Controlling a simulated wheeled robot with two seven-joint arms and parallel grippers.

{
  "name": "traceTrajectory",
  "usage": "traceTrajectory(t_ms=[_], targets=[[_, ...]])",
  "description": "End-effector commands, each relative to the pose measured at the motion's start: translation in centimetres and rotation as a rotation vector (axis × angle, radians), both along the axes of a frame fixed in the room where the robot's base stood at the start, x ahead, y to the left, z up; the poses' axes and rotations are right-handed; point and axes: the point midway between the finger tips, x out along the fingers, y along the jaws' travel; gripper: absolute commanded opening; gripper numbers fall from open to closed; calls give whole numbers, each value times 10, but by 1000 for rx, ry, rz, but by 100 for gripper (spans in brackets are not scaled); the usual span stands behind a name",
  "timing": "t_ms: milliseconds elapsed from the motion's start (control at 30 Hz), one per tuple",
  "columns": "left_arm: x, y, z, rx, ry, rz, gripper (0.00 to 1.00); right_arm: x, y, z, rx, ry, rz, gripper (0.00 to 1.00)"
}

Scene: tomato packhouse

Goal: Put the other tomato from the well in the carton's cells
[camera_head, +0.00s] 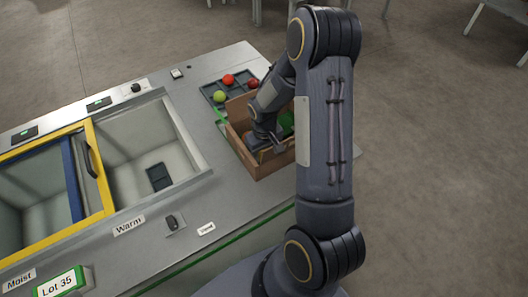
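The open brown carton (272,168) stands on the grey counter, right of the wells. My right arm reaches over it, and my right gripper (268,145) is down inside it. Its fingertips are too small and hidden to tell whether they are open or hold anything. Green shows inside the carton beside the gripper; its cells are mostly covered. The Warm well (183,148) is open, with a small dark tray (159,177) on its floor; I see no tomato in it. The Moist well (30,200) is partly under a yellow-framed lid (104,185). My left gripper is out of view.
A dark tray (209,89) behind the carton holds a red tomato (228,79), a darker red one (252,83) and a yellow-green one (219,96). A Lot 35 sign (60,284) stands at the front left. The counter between Warm well and carton is clear.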

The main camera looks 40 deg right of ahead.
Motion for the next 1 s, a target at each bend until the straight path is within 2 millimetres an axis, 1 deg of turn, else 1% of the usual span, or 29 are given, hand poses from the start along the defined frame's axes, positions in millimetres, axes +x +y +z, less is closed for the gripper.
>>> traceTrajectory(t_ms=[400,433,600,633,767,900,1000], targets=[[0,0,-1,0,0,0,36,-1,0,0,0,0,0,35],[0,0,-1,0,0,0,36,-1,0,0,0,0,0,47],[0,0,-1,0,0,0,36,-1,0,0,0,0,0,69],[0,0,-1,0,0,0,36,-1,0,0,0,0,0,71],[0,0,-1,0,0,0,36,-1,0,0,0,0,0,71],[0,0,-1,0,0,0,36,-1,0,0,0,1,0,56],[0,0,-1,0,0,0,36,-1,0,0,0,0,0,56]])
